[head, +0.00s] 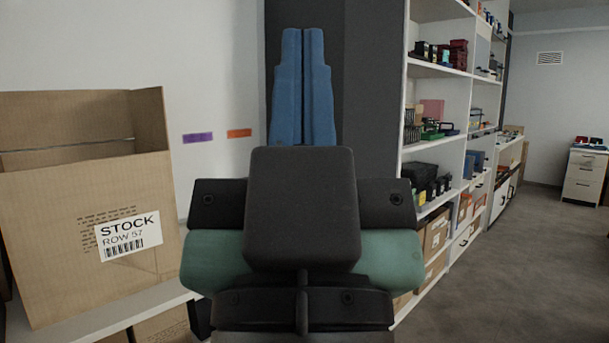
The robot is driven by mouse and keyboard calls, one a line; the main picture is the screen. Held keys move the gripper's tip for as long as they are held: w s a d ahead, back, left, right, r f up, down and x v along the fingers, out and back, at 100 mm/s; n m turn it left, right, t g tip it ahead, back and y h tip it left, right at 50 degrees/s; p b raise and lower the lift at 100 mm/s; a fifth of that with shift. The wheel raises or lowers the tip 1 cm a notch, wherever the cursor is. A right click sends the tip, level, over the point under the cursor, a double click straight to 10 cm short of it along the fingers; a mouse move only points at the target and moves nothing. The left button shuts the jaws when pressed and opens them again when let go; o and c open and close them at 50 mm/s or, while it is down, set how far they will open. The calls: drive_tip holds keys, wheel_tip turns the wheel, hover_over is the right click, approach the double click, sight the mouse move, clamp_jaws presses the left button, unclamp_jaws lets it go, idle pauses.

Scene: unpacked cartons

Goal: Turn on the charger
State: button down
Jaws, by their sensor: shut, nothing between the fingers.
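My gripper (303,40) points up in the middle of the head view. Its two blue fingers are shut side by side with nothing between them. A dark wall section is behind the fingers. I cannot make out a charger or its switch in this view. My dark wrist and green arm parts cover the lower middle and hide what is behind them.
A large open carton (60,230) stands on a pale surface (110,312) at the left. White shelving (436,70) with many small items runs along the right. A white drawer cabinet (583,178) stands far right. The grey floor (510,260) at right is clear.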

wheel_tip(320, 180, up, 18)
drive_tip(key=p, duration=1.5)
